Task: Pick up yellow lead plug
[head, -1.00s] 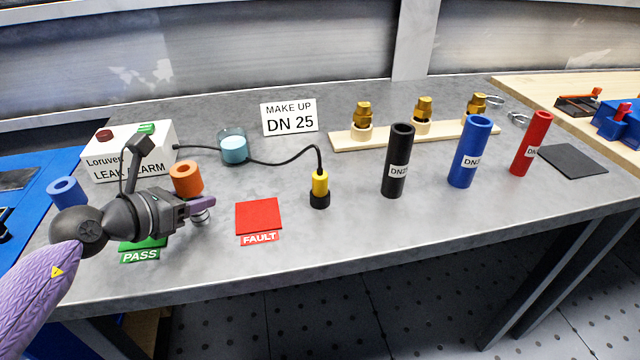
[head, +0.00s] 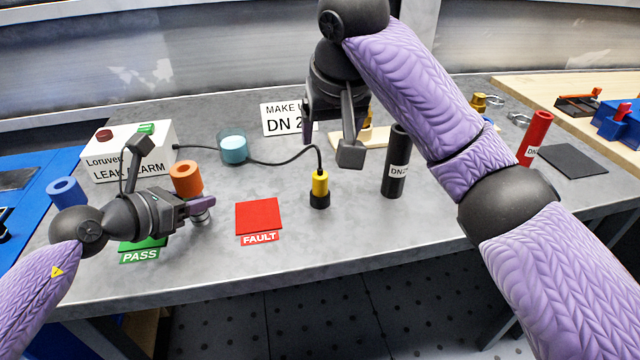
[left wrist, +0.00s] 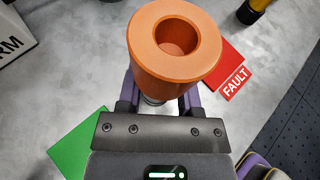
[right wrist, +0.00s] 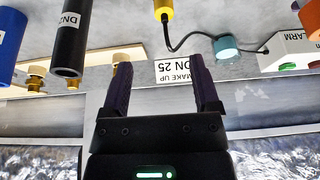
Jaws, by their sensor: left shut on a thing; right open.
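The yellow lead plug (head: 320,184) stands upright on the grey bench in a black lower part, with a black cable from its top. It also shows at the top edge of the right wrist view (right wrist: 163,9) and the left wrist view (left wrist: 260,4). My right gripper (head: 335,128) is open and empty, above the bench behind and slightly right of the plug. My left gripper (head: 205,206) is shut on an orange sleeve (left wrist: 150,60) with a metal lower part, near the green PASS pad (head: 143,244). The fingers partly hide that metal part.
The cable runs past a teal cup (head: 232,148) to the leak alarm box (head: 125,160). A red FAULT pad (head: 258,216) lies left of the plug. A black tube (head: 395,165) stands to its right. My right arm hides the blue tube. Bench in front of the plug is clear.

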